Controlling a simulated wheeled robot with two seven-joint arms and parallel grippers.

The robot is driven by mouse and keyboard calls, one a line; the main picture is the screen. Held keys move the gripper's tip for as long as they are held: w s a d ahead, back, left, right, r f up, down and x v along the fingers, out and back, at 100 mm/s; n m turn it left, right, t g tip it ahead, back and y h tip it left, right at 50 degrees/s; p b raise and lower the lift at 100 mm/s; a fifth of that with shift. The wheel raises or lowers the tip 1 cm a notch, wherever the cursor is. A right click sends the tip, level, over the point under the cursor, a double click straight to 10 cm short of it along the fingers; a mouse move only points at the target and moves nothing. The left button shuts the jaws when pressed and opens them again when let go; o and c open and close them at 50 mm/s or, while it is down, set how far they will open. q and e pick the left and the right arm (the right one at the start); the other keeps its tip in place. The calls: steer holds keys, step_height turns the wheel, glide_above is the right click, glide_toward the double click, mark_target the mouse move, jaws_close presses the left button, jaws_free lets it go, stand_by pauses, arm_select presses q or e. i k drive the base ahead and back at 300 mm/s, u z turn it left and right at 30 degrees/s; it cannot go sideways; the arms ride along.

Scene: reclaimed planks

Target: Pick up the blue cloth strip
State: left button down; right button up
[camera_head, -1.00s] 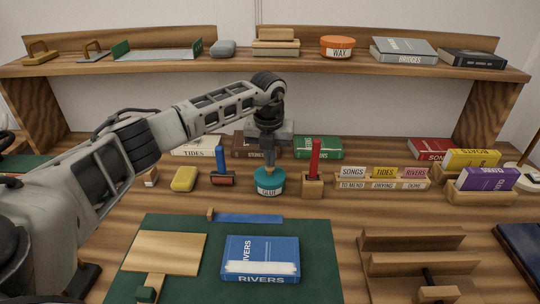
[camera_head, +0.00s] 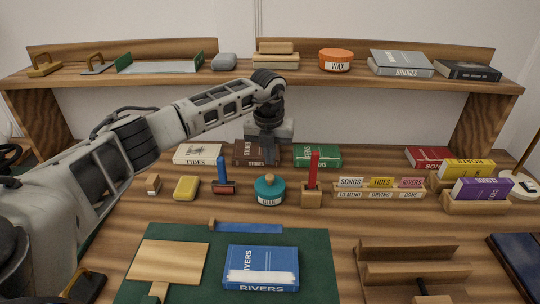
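The blue cloth strip (camera_head: 250,228) lies flat near the back edge of the green mat (camera_head: 318,262), with a small wooden piece (camera_head: 212,223) at its left end. A blue "RIVERS" book (camera_head: 261,262) lies on the mat in front of it, with a white strip across its cover. My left gripper (camera_head: 270,158) points down behind the glue pot (camera_head: 270,190), in front of the brown book, well behind and above the strip. It seems to hold nothing; its finger gap is unclear. My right gripper is out of view.
A wooden board (camera_head: 167,262) lies on the mat's left. A yellow sponge (camera_head: 186,188), a blue-handled roller (camera_head: 222,180) and a wooden block with a red upright tool (camera_head: 312,190) stand behind the mat. A wooden press (camera_head: 410,270) is at right. A shelf (camera_head: 300,78) spans the back.

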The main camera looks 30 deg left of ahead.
mark_target(214, 226)
steer(key=k, duration=1)
